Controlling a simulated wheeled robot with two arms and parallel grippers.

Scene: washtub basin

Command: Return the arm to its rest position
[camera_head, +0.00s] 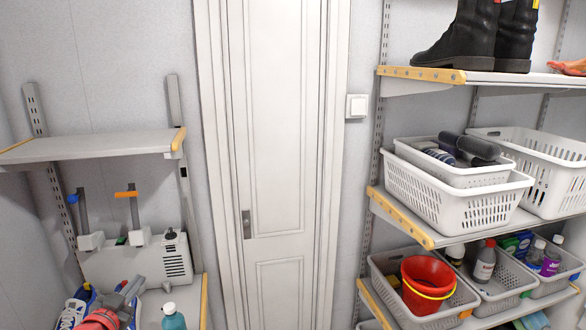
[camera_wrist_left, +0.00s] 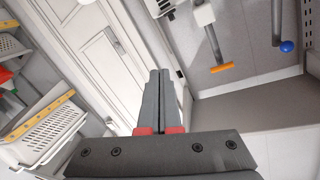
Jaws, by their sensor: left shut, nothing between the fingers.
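My left gripper (camera_head: 131,287) shows at the lower left of the head view, in front of the lower left shelf. Its red and grey parts are partly cut off by the bottom edge. In the left wrist view, my left gripper (camera_wrist_left: 158,78) points away from the camera with its two grey fingers together and nothing between them. My right arm and gripper are not in view.
A shelf (camera_head: 90,148) stands at left, with a white appliance (camera_head: 135,262), shoes (camera_head: 72,310) and a teal bottle (camera_head: 173,318) below it. A closed white door (camera_head: 275,150) is in the middle. Shelves at right hold white baskets (camera_head: 450,205) and a red bucket (camera_head: 427,284).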

